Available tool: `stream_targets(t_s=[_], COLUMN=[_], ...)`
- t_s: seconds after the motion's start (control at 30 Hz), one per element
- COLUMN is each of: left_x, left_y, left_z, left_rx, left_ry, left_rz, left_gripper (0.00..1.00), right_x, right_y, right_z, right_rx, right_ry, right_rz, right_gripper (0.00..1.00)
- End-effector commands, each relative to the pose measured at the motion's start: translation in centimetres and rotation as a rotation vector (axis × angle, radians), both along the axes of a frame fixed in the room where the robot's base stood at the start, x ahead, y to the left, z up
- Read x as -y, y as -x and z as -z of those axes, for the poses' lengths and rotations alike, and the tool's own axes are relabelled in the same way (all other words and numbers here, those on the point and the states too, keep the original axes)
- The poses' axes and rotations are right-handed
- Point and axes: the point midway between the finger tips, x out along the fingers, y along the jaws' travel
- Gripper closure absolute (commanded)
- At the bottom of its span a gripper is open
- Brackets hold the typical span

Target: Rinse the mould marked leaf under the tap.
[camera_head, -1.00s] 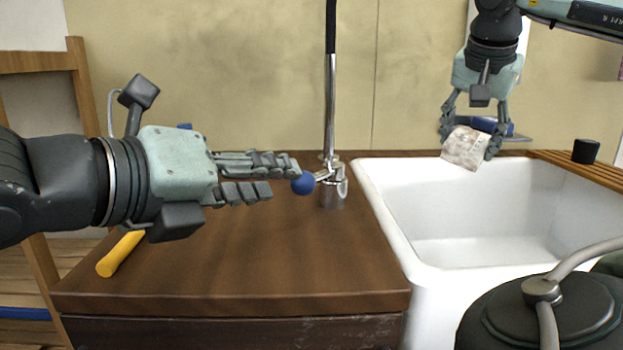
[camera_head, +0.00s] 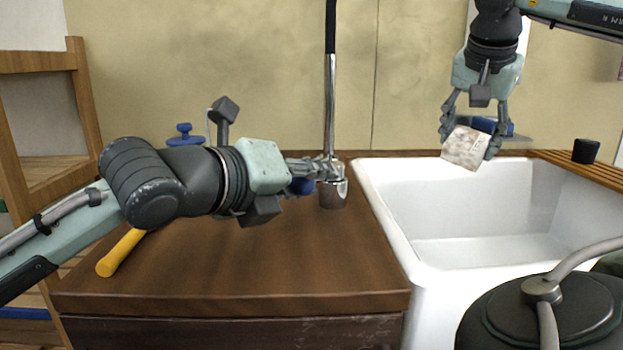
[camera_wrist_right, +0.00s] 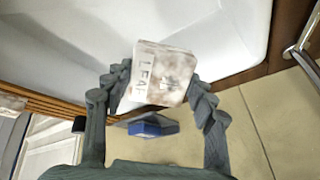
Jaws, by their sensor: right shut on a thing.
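The mould (camera_head: 465,147) is a pale block with brown stains. In the right wrist view the word LEAF shows on the mould (camera_wrist_right: 160,75). My right gripper (camera_head: 471,140) is shut on it, with a finger at either side. The chrome tap (camera_head: 331,120) stands at the back of the wooden top, left of the sink.
A yellow-handled tool (camera_head: 121,253) lies at the left of the wooden top (camera_head: 260,265). A blue knob (camera_head: 184,135) shows behind my left arm. A black cup (camera_head: 586,151) stands on the slatted board (camera_head: 570,165) beyond the sink. A dark lidded vessel (camera_head: 535,315) blocks the lower right.

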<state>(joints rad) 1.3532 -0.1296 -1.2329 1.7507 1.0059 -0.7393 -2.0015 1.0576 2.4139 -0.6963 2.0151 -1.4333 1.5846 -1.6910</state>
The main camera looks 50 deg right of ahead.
Motion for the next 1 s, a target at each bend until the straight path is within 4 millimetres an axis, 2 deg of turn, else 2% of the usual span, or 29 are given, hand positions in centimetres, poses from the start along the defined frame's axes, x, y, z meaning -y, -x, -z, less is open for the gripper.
stream_targets(t_s=[0.03,0.17,0.53,1.0], left_x=[0.0,0.0,0.0,0.4], left_y=[0.0,0.0,0.2,1.5], left_z=[0.0,0.0,0.1,0.1], left_rx=[0.000,0.000,0.002,0.001], left_ry=[0.000,0.000,-0.005,-0.003], left_rz=[0.000,0.000,-0.016,-0.213], left_gripper=[0.84,1.00,1.00,1.00], right_x=[0.0,0.0,0.0,0.0], right_y=[0.0,0.0,0.0,0.0], right_z=[0.0,0.0,0.0,0.0], right_rx=[0.000,0.000,0.000,0.000], right_ry=[0.001,0.000,0.001,0.000], right_rz=[0.000,0.000,0.000,0.000], right_gripper=[0.74,0.74,0.74,0.74])
